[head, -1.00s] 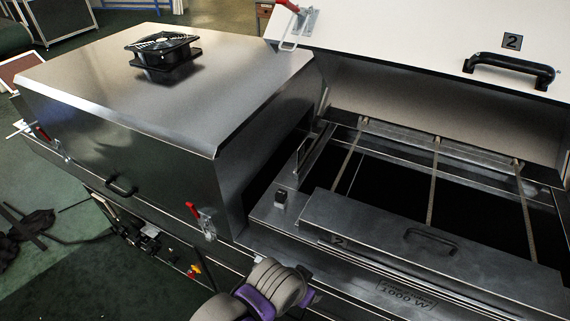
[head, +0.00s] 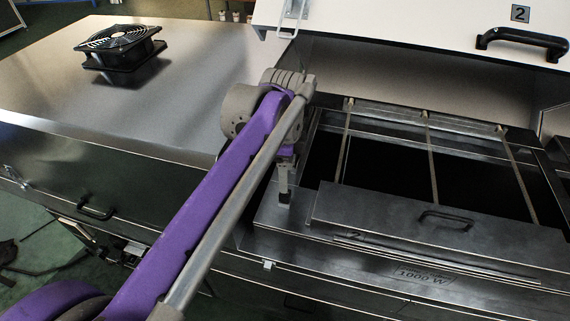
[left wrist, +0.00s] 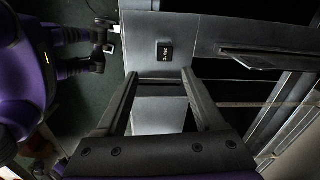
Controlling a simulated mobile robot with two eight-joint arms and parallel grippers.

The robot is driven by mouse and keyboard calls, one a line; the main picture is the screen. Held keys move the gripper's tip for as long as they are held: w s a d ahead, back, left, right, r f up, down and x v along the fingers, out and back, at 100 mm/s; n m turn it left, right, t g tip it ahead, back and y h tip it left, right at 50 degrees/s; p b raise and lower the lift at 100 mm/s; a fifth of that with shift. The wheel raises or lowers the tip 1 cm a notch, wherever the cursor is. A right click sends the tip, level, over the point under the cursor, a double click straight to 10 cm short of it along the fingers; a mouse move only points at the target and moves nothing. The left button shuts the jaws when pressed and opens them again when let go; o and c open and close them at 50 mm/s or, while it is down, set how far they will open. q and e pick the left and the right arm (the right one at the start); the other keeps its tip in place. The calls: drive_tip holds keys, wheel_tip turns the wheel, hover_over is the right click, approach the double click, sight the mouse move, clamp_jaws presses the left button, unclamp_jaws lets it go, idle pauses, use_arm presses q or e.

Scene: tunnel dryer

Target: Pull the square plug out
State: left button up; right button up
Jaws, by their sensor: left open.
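The square plug (left wrist: 165,50) is a small dark block with light marks on its top. It sits on the grey metal ledge (left wrist: 205,35) in the left wrist view. In the head view my left gripper covers the spot where it sits. My left gripper (left wrist: 160,73) is open and empty, its two fingers apart and pointing toward the plug. The plug lies just beyond the fingertips, roughly between their lines. In the head view the left gripper (head: 284,194) points down over the ledge at the left end of the open dryer section. My right gripper is not in view.
A closed metal hood (head: 180,90) with a black fan (head: 120,50) stands left of my arm. To the right are a raised lid with a black handle (head: 520,42), a metal cover with a handle (head: 446,219), and a dark opening crossed by thin rods (head: 432,160).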

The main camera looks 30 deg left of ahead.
sight(285, 198)
use_arm(q)
drive_tip(key=shift+m+g, duration=0.3)
drive_tip(key=shift+m, duration=0.5)
drive_tip(key=f, duration=0.6)
drive_tip(key=w+f+b, duration=0.1)
drive_tip(key=f, duration=0.3)
drive_tip(key=shift+a, duration=0.4)
drive_tip(key=shift+r, duration=0.1)
clamp_jaws()
unclamp_jaws()
drive_tip(key=shift+r, duration=0.1)
